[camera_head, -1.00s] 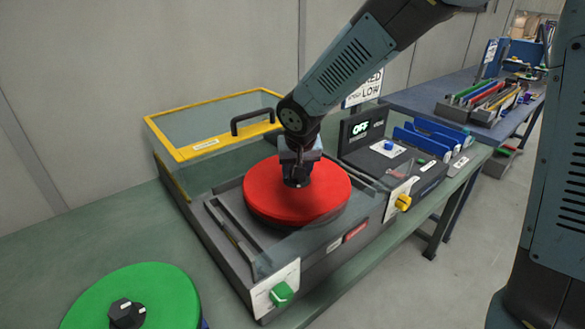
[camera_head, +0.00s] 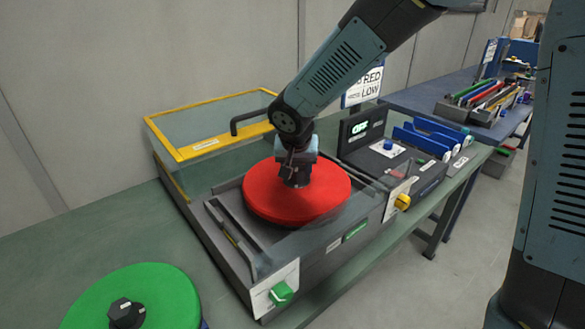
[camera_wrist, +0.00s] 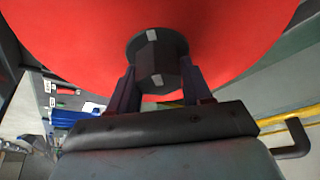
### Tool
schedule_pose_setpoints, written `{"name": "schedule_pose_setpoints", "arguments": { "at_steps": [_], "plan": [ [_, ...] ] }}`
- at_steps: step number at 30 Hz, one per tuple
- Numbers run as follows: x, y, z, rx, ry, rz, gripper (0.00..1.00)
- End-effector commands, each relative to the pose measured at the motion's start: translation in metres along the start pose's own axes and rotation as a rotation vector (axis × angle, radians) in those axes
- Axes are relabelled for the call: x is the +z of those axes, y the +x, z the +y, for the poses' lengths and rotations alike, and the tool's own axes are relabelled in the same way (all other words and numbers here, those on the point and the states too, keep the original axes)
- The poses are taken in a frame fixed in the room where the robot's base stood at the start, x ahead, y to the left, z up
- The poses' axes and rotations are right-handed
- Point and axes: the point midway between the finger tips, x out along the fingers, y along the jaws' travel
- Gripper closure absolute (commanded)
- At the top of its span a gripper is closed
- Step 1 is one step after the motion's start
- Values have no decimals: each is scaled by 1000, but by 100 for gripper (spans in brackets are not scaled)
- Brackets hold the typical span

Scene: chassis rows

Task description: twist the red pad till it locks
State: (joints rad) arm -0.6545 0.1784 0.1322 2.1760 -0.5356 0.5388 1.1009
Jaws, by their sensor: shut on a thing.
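The red pad (camera_head: 265,196) is a flat round disc lying in the grey machine's bed (camera_head: 213,222). Its dark hexagonal knob (camera_wrist: 158,62) has white marks and stands at the disc's centre. My gripper (camera_head: 296,171) comes down from above and is shut on the knob, with a finger on either side in the wrist view (camera_wrist: 160,84). In the head view the gripper partly hides the knob. A small indicator (camera_head: 356,230) on the machine's front shows green.
A yellow-framed clear lid (camera_head: 182,153) with a dark handle stands raised behind the pad. A green pad (camera_head: 165,290) lies at the front left. A control box (camera_head: 385,165) with an OFF display and a blue knob stands right. Yellow and green knobs stick out at the machine's front.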

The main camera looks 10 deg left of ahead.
Motion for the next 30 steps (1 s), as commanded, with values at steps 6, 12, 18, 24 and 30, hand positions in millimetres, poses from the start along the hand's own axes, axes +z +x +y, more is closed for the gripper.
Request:
{"name": "schedule_pose_setpoints", "arguments": {
  "at_steps": [6,12,18,24,30],
  "plan": [
    [2,1,-3,-4,2,-2,100],
    [1,0,-2,-4,1,-2,36],
    [1,0,-2,-2,1,-1,21],
    [0,0,-1,-2,1,0,21],
    [0,-16,-2,-4,2,2,21]
  ]
}}
